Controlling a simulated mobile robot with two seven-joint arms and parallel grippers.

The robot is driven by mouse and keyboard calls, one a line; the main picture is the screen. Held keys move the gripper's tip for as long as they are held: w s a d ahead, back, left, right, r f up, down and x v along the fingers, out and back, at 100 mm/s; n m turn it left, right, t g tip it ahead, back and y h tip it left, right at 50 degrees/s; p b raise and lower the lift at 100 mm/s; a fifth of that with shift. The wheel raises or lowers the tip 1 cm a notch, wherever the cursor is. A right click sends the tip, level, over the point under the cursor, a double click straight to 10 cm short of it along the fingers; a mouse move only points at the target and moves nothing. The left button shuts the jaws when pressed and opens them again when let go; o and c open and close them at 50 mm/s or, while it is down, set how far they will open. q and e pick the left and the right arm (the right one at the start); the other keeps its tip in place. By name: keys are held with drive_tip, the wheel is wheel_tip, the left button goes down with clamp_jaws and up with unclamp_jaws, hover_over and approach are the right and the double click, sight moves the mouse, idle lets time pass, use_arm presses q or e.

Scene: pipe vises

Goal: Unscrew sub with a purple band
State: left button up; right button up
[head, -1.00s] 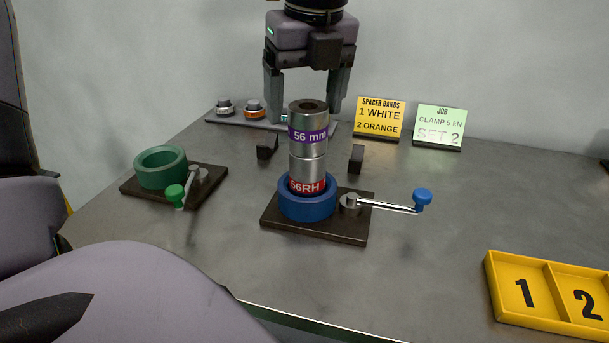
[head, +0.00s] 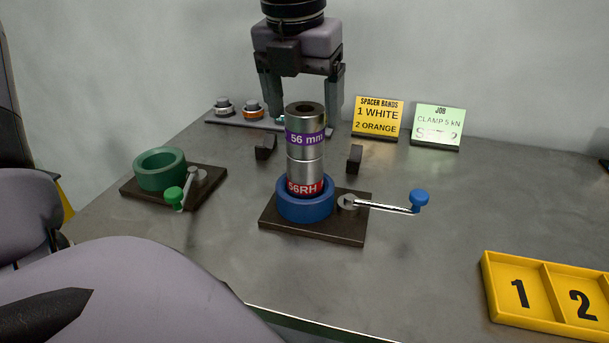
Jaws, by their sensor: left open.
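A steel sub with a purple band marked "56 mm" (head: 305,139) stands upright at the centre of the head view. Below it is a steel piece with a red band, its label partly cut off, reading "56RH" (head: 305,187). This lower piece sits in the blue vise (head: 305,208), which has a crank with a blue knob (head: 419,198). My left gripper (head: 304,112) points down behind the sub, open. Its fingers show on either side of the sub's top, and I see no contact. My right gripper is not in view.
A green vise (head: 160,170) stands empty at left. Two dark blocks (head: 265,147) (head: 354,158) stand behind the sub. Two ringed pieces (head: 253,110) sit on a rack at the back. A yellow sign (head: 377,118), green sign (head: 437,126) and yellow tray (head: 541,272) stand right.

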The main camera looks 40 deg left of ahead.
use_arm(q)
drive_tip(key=shift+r+m+p, duration=0.1)
drive_tip(key=shift+m+p, duration=0.55)
drive_tip(key=shift+m, duration=0.55)
drive_tip(key=shift+m+h+p, duration=0.5)
drive_tip(key=shift+m, duration=0.6)
drive_tip(key=m+p, duration=0.1)
drive_tip(key=m, duration=0.2)
drive_tip(key=shift+r+p, duration=0.1)
drive_tip(key=shift+p, duration=0.25)
drive_tip(key=shift+w+m+h+p, duration=0.1)
drive_tip(key=shift+m+h+p, duration=0.25)
drive_tip(key=shift+m, duration=0.55)
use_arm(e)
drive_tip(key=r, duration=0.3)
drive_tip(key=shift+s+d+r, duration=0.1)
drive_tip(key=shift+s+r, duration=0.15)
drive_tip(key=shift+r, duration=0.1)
use_arm(q)
drive_tip(key=shift+f, duration=0.2)
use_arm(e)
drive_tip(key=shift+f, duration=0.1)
